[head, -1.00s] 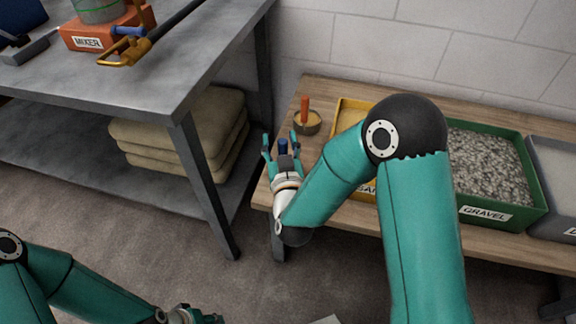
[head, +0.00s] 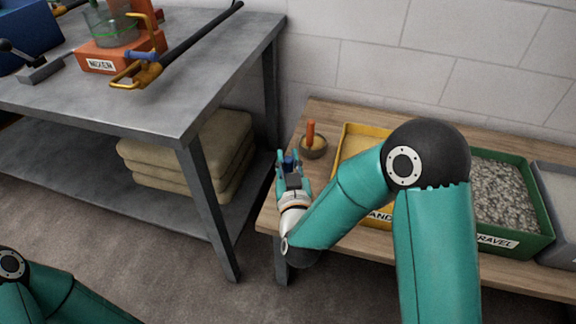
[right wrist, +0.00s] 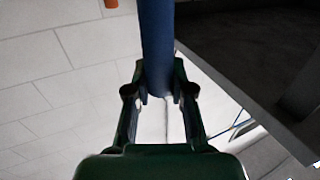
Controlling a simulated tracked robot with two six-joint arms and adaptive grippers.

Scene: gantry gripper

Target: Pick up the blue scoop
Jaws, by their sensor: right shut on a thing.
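The blue scoop (head: 290,163) shows in the head view as a small blue upright part between the fingers of my right gripper (head: 292,158). The right gripper is shut on it, above the left end of the wooden bench (head: 268,212). In the right wrist view the scoop's blue handle (right wrist: 157,45) rises between the two fingers (right wrist: 160,92). The rest of the scoop is hidden by the gripper. My left gripper is out of view; only part of the left arm shows at the bottom left.
A bowl (head: 314,150) with an orange-handled tool stands just behind the right gripper. Yellow sand (head: 346,130) and green gravel (head: 541,200) trays stand to the right, partly behind my arm. A grey metal table (head: 215,75) with an orange mixer (head: 105,62) stands at left.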

